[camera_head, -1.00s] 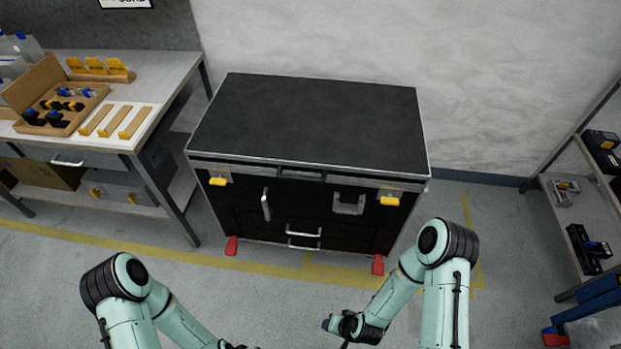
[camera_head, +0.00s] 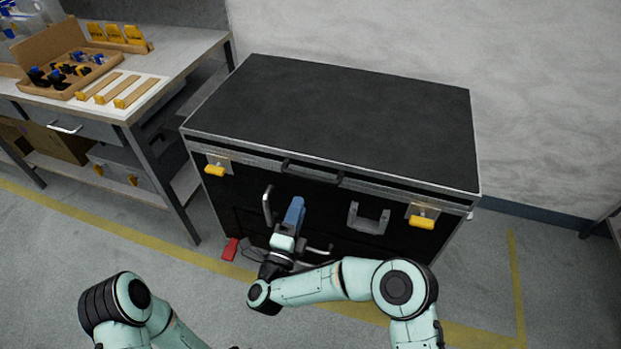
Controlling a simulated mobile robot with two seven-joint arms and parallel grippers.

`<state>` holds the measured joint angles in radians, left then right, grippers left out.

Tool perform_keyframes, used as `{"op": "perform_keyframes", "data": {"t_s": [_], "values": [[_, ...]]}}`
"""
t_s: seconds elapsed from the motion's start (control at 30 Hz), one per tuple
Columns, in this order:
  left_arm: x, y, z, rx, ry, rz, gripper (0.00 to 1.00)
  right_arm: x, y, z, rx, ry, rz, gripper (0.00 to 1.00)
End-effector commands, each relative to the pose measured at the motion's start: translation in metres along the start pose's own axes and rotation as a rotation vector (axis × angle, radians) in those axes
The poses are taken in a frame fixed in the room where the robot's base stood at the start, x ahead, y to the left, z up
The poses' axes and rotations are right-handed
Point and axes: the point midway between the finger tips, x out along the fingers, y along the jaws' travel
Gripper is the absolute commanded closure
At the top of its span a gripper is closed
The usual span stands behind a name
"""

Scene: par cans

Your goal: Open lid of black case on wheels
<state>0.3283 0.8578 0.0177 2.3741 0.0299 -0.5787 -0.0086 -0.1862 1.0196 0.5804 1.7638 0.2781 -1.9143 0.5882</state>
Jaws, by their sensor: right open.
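The black case (camera_head: 340,112) on wheels stands in front of me with its lid down and silver trim along the edges. A yellow latch (camera_head: 215,170) sits at the front left below the lid seam, and another yellow latch (camera_head: 421,222) at the front right. A dark handle (camera_head: 312,172) is at the middle of the lid's front edge. My right gripper (camera_head: 295,211) is in front of the case, below the lid handle and between the latches. It is open, with nothing seen in it; whether it touches the case I cannot tell. My left gripper is below the picture.
A workbench (camera_head: 150,68) with a cardboard tray (camera_head: 65,68) stands close at the left. A red wheel part (camera_head: 231,248) is at the lower left. Floor at the right is clear.

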Motion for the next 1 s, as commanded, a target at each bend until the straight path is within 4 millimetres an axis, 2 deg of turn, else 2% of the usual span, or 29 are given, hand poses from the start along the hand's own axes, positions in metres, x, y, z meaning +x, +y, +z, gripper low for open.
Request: {"op": "perform_keyframes", "data": {"t_s": [0.2, 0.43, 0.6, 0.9, 0.93, 1.0], "values": [[0.012, -0.013, 0.016, -0.013, -0.051, -0.022, 1.0, 0.049, 0.002, -0.001, -0.001, 0.004, -0.001, 0.59], [0.021, -0.024, 0.03, -0.025, -0.096, -0.043, 1.0, 0.087, 0.003, 0.0, -0.002, 0.001, 0.0, 0.59], [0.023, -0.028, 0.036, -0.029, -0.114, -0.05, 1.0, 0.1, 0.002, 0.0, -0.003, -0.001, 0.002, 0.59], [0.023, -0.028, 0.037, -0.031, -0.117, -0.052, 1.0, 0.103, 0.002, 0.0, -0.004, -0.002, 0.002, 0.59], [0.023, -0.028, 0.037, -0.031, -0.117, -0.052, 1.0, 0.103, 0.002, 0.0, -0.003, -0.002, 0.002, 0.62], [0.023, -0.028, 0.037, -0.03, -0.117, -0.052, 1.0, 0.103, 0.002, 0.0, -0.004, -0.002, 0.002, 0.85]]}}
